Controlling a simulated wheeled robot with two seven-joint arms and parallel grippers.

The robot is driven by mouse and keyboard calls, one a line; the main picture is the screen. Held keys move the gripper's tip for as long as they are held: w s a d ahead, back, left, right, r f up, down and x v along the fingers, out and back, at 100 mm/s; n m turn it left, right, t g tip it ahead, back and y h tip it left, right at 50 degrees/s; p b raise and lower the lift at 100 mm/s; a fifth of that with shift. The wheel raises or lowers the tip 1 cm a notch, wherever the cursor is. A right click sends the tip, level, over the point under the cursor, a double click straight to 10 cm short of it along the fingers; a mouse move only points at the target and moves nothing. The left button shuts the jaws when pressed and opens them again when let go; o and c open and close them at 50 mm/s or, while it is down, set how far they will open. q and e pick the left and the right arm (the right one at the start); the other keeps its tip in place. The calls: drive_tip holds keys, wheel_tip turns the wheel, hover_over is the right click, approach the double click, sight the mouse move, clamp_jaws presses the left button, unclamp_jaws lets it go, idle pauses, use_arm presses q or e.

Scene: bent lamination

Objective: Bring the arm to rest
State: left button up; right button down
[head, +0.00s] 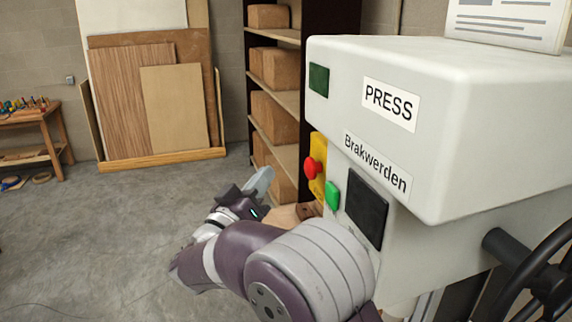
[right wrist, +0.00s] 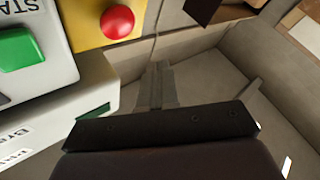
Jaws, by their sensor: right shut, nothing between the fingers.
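My right arm reaches in from the bottom of the head view, in front of the press (head: 470,130). Its right gripper (head: 262,182) is shut and empty, pointing up and away, just left of the press's button panel. In the right wrist view the shut fingers (right wrist: 157,85) show at the middle, with floor and wall behind. The red button (head: 312,167) on its yellow plate and the green button (head: 332,195) are beside the gripper, apart from it. The red button (right wrist: 117,21) and green button (right wrist: 22,48) also show in the right wrist view. My left gripper is not in view.
A shelf with brown boxes (head: 277,68) stands behind the gripper. Wood panels (head: 128,95) lean in a rack at the back wall. A workbench (head: 35,120) with tools is at the far left. A black handwheel (head: 545,280) is at lower right.

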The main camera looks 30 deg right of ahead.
drive_tip(key=w+a+f+n+t+y, duration=0.3)
drive_tip(key=w+a+f+t+y, duration=0.3)
drive_tip(key=y, duration=0.3)
drive_tip(key=s+a+f+n+g+y+b, duration=0.1)
drive_tip(key=s+a+f+n+g+y, duration=0.15)
drive_tip(key=a+f+y, duration=0.4)
drive_tip(key=s+a+f+n+g+y+b, duration=0.1)
drive_tip(key=a+f+g+y+b, duration=0.15)
drive_tip(key=f, duration=0.75)
drive_tip(key=s+d+f+g+b, duration=0.2)
drive_tip(key=s+f+g, duration=0.3)
drive_tip(key=s, duration=0.6)
drive_tip(key=s+d+f+g+b, duration=0.2)
drive_tip(key=s+f+g, duration=0.3)
drive_tip(key=s+f, duration=0.5)
drive_tip(key=shift+s+d+y+b, duration=0.3)
drive_tip(key=shift+s+d+b, duration=0.15)
drive_tip(key=shift+d, duration=0.15)
